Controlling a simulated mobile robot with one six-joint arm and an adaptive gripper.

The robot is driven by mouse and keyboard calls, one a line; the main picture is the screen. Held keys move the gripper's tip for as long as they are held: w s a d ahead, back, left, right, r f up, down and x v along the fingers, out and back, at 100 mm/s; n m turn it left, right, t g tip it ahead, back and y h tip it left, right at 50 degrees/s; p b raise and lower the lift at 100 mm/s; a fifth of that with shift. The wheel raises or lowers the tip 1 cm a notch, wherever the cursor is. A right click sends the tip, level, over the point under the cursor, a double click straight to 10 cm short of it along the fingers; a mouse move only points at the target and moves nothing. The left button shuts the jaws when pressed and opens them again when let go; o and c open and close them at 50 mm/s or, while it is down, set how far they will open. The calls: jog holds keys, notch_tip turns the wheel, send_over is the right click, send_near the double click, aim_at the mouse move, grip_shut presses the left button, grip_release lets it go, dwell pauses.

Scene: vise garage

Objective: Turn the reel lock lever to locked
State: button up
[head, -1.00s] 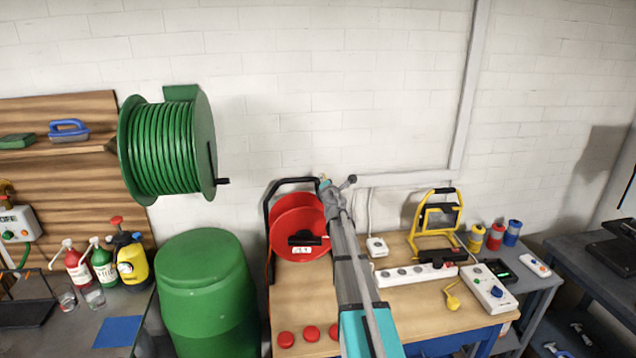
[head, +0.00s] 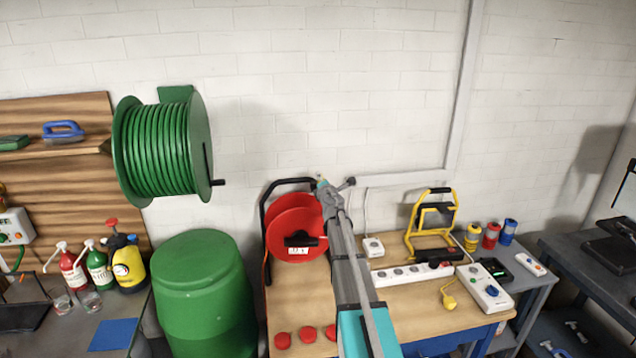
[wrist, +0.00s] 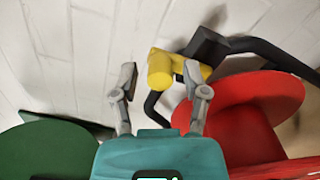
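The red cable reel (head: 288,222) stands on the wooden bench in a black tube frame, with a small white label and a black part low on its front. In the wrist view the reel (wrist: 265,100) is at the right. A yellow cylinder (wrist: 160,69) on a dark block by the black frame shows just beyond my fingers, nearer the right one; I cannot tell if it is the lock lever. My gripper (wrist: 160,85) is open and empty. In the head view my gripper (head: 336,185) is at the reel's upper right; my arm hides the reel's right edge.
A green barrel (head: 203,290) stands left of the bench, below a green wall-mounted hose reel (head: 160,148). A white power strip (head: 412,275), a yellow work lamp (head: 432,225) and red round knobs (head: 283,340) are on the bench (head: 305,288). The wall is close behind.

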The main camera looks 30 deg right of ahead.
jog(key=shift+s, duration=0.15)
jog(key=v, duration=1.2)
dwell(0.8)
jog(key=s+a+f+m+g+h, duration=0.1)
jog(key=s+a+f+m+g, duration=1.15)
jog(key=m, duration=0.55)
jog(key=s+a+f+m+g+y, duration=0.1)
jog(key=s+a+f+g+y, duration=0.1)
jog(key=s+a, duration=0.5)
jog(key=s+a+f+g+y, duration=0.3)
jog(key=s+a+f+y, duration=0.1)
jog(key=s+a, duration=0.4)
jog(key=shift+a+f+m+b, duration=0.4)
jog(key=shift+a, duration=0.6)
